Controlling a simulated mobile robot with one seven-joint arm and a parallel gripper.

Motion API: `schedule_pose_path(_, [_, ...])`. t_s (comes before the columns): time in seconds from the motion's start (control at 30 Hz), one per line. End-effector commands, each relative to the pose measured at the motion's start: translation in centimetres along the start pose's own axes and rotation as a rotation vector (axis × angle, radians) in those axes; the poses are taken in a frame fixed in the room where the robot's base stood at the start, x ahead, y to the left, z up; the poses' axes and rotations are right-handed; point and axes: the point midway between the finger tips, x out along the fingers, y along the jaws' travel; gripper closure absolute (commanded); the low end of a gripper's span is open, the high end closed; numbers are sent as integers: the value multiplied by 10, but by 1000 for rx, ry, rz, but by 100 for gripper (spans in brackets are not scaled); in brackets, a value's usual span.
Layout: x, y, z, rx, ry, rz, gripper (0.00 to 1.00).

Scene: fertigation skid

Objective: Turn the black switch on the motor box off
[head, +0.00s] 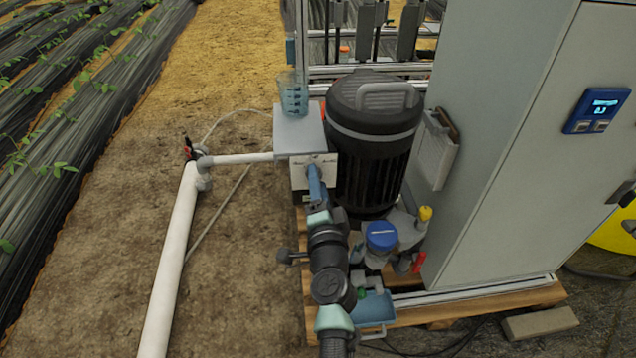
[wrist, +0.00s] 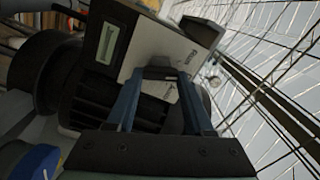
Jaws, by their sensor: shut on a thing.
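The motor box (head: 300,178) is a pale box on the left side of the black ribbed motor (head: 372,165). In the wrist view its whitish face (wrist: 139,47) fills the upper middle, with small printed marks. My gripper (head: 314,166) reaches up to the box front, its blue fingers against that face. In the wrist view my gripper (wrist: 160,75) has its two fingertips on either side of a dark piece, the black switch (wrist: 158,73), and is shut on it. The fingers hide most of the switch, so its exact setting cannot be read. In the head view the switch is hidden.
A clear measuring jug (head: 293,97) stands on the grey top above the box. A white pipe (head: 175,265) runs left. A blue-capped fitting (head: 381,236) and a yellow-capped part (head: 425,214) stand right of my arm. A tall grey cabinet (head: 500,130) blocks the right.

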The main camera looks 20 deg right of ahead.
Motion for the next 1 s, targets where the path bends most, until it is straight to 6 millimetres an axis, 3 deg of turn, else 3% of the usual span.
schedule_pose_path(0.5, [0, 2, 1, 309, -1, 1, 100])
schedule_pose_path(1.0, [0, 2, 1, 354, -1, 1, 100])
